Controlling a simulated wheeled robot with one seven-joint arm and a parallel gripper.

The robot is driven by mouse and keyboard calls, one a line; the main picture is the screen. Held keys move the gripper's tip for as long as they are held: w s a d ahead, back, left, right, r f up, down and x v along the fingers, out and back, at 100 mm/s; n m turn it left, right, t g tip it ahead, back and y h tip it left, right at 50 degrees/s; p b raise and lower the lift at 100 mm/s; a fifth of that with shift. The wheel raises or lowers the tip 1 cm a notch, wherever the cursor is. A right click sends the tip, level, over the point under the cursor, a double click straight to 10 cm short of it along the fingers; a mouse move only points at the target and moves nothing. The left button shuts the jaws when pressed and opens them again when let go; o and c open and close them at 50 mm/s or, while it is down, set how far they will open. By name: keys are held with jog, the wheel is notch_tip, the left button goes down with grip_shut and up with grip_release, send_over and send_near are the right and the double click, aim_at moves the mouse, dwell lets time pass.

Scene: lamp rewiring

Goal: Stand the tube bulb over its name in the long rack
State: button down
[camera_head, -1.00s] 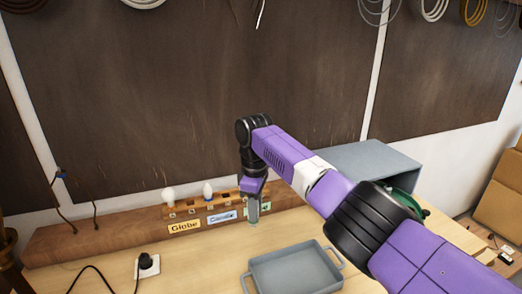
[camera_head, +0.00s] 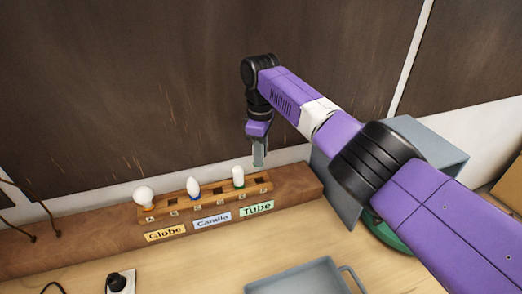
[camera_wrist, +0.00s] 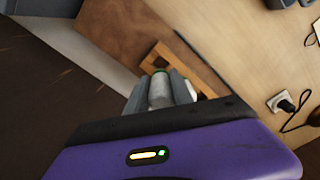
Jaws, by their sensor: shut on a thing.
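The long wooden rack (camera_head: 220,197) has name cards on its front: Globe, Candle and a green Tube card (camera_head: 257,209). My gripper (camera_head: 258,160) is just above the rack's right end, to the right of that bulb. In the wrist view my gripper (camera_wrist: 160,92) is shut on a white cylindrical tube bulb (camera_wrist: 160,88) with green at its far end. The held bulb's lower end is too small to judge for contact with the rack.
A globe bulb (camera_head: 144,195) and a candle bulb (camera_head: 193,186) stand in the rack to the left. A grey tray (camera_head: 300,276) lies in front, and a grey bin (camera_head: 432,140) is at right. A plug and socket (camera_head: 121,281) sit at front left.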

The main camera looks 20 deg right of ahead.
jog(key=shift+f+b, duration=1.5)
jog(key=shift+f, duration=0.4)
jog(key=shift+f+b, duration=0.65)
jog(key=shift+f, duration=0.7)
jog(key=shift+f, duration=0.2)
jog(key=c, duration=1)
grip_release()
jog(key=shift+c, duration=0.2)
notch_tip(320, 180, up, 8)
jog(key=shift+f+b, duration=0.2)
jog(key=shift+b, duration=0.55)
jog(key=shift+s, duration=0.1)
